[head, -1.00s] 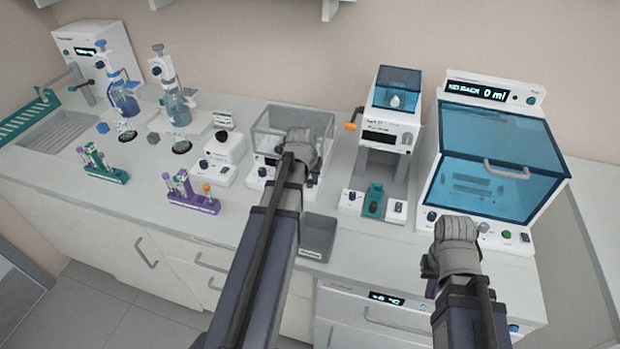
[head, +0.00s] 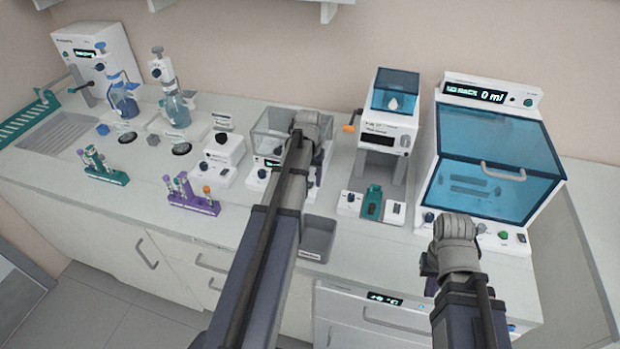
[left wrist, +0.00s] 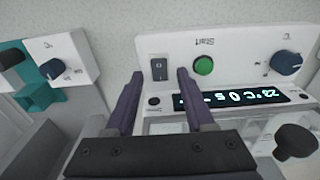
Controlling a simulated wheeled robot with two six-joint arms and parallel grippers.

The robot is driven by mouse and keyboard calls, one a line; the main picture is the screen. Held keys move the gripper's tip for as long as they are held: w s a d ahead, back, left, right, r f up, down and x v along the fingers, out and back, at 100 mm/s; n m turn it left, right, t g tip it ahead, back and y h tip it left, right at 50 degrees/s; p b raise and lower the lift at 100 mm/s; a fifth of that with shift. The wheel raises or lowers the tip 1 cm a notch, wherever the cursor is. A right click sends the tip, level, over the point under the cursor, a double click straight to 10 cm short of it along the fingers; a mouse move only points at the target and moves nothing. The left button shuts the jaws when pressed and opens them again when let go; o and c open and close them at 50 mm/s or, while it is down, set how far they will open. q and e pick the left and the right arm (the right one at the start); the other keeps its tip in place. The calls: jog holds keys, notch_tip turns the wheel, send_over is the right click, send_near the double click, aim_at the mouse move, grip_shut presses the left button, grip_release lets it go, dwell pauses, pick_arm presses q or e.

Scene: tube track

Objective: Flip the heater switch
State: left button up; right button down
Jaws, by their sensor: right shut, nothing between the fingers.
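The heater is a white unit with a clear box (head: 270,125) on the bench in the head view, partly hidden by my left arm. Its white front panel (left wrist: 230,50) fills the left wrist view, upside down, with a lit display (left wrist: 230,99). The dark rocker switch (left wrist: 158,68) sits on that panel beside a green button (left wrist: 203,65). My left gripper (left wrist: 160,73) is open, and its two dark fingers show either side of the switch in the picture; contact cannot be told. My right gripper (head: 455,235) is shut and empty at the bench's front right.
A blue knob (left wrist: 286,63) is on the same panel. A white unit with a black knob (head: 222,145) stands left of the heater. A grey bin (head: 318,240) is at the bench edge. A dispenser (head: 390,125) and a blue-windowed cabinet (head: 490,160) stand to the right.

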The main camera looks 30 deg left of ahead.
aim_at(310, 185)
pick_arm(q)
jog(key=shift+r, duration=0.15)
notch_tip(310, 185, up, 8)
jog(key=p, duration=0.7)
jog(key=shift+s+f+p, duration=0.25)
jog(key=shift+p, duration=0.15)
jog(key=s+d+f+m+b, duration=0.1)
jog(key=s+d, duration=0.4)
jog(key=d, duration=0.5)
jog(key=s+d+f+m+b, duration=0.2)
jog(key=s+d, duration=0.4)
jog(key=d, duration=0.4)
jog(key=s+d+f+m+g+y+b, duration=0.1)
jog(key=s+d+m, duration=0.2)
jog(key=s+d, duration=0.3)
jog(key=d, duration=0.4)
jog(key=shift+d+f+b, duration=0.35)
jog(key=shift+b, duration=0.05)
